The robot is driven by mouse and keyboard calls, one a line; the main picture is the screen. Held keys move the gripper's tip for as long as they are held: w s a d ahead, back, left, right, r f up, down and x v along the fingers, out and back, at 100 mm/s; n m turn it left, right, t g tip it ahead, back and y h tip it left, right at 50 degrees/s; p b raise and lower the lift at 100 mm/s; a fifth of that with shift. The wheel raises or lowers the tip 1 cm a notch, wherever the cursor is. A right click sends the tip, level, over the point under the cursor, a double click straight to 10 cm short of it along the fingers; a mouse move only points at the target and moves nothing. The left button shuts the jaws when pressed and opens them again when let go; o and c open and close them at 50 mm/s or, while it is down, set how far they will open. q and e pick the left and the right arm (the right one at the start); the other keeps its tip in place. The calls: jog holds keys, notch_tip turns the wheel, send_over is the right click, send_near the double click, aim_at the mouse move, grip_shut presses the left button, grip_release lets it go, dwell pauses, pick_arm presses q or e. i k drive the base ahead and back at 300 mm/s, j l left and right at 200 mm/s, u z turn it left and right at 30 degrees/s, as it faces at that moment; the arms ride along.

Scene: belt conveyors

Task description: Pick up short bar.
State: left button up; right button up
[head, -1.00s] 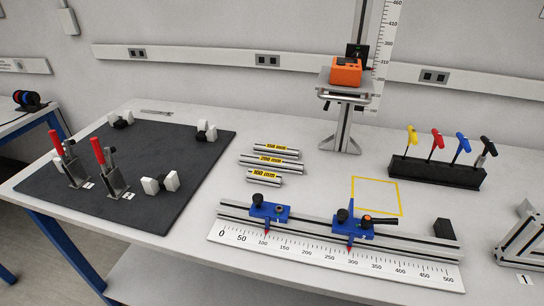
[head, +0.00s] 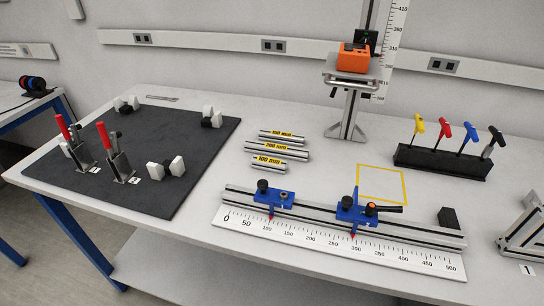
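Three silver bars with yellow labels lie side by side near the middle of the table. The short bar (head: 284,168), its label reading 100 mm, is the nearest of them. The longest bar (head: 262,147), labelled 200 mm, lies just behind it. A third bar (head: 297,138) lies at the back; its label is too small to read surely. The bars lie flat and nothing holds them. Neither of my grippers is in the head view.
A measuring rail (head: 400,240) with blue stops and a scale runs along the front. A dark mat (head: 160,200) with red-handled clamps is on the left. A height stand (head: 349,117) stands behind; a hex-key holder (head: 440,163) is right. A yellow outlined square (head: 360,182) is empty.

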aim_at(272, 164)
jog(key=z, duration=0.65)
jog(key=k+j+z, duration=0.15)
jog(key=z, duration=0.3)
jog(key=k+j+z, duration=0.1)
jog(key=z, duration=0.35)
jog(key=k+j, duration=0.1)
jog(key=k, duration=0.35)
